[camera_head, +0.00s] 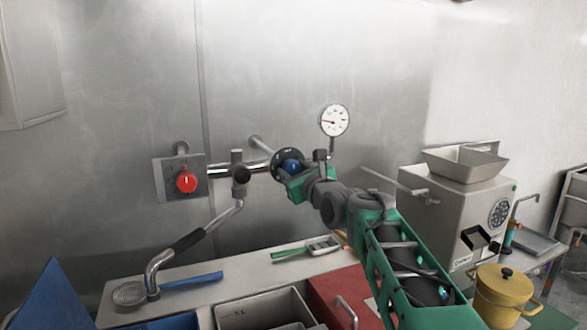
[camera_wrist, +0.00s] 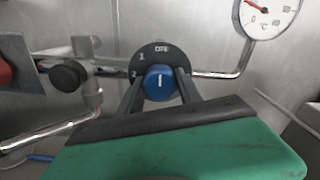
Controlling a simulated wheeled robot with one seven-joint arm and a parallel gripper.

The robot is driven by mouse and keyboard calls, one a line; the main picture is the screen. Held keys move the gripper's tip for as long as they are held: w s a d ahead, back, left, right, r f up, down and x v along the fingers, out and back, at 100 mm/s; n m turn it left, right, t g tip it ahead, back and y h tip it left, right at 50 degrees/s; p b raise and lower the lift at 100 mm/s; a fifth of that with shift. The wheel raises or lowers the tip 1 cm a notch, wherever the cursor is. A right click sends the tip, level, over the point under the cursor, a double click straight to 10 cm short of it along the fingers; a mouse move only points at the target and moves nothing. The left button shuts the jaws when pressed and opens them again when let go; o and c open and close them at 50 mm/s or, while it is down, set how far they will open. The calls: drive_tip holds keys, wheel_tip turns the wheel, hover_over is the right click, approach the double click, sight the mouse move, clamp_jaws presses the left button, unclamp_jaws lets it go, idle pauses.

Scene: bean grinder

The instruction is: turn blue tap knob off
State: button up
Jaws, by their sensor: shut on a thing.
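The blue tap knob (camera_head: 291,166) sits on a round black dial plate on the wall pipe. In the wrist view the blue knob (camera_wrist: 159,83) shows a white line pointing up, with the marks "1", "2" and "OFF" on the dial plate (camera_wrist: 150,58) around it; "OFF" is at the upper right. My gripper (camera_wrist: 159,85) is shut on the blue knob, one dark finger on each side of it. In the head view my gripper (camera_head: 298,176) reaches the knob from the lower right and hides part of it.
A red knob (camera_head: 187,182) is on a wall plate to the left. A round gauge (camera_head: 334,120) stands above right. A pipe with a spray head (camera_head: 130,293) hangs left over the counter. The grinder (camera_head: 455,205) and a yellow pot (camera_head: 502,292) stand right.

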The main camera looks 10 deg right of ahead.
drive_tip(key=shift+m, duration=0.4)
drive_tip(key=o, duration=1.4)
drive_tip(key=shift+c, duration=0.2)
drive_tip(key=s+d+b, duration=0.1)
drive_tip(key=s, duration=0.6)
drive_tip(key=shift+s+d+b, duration=0.25)
drive_tip(key=shift+s+b, duration=0.1)
drive_tip(key=shift+b, duration=0.05)
drive_tip(key=shift+d, duration=0.1)
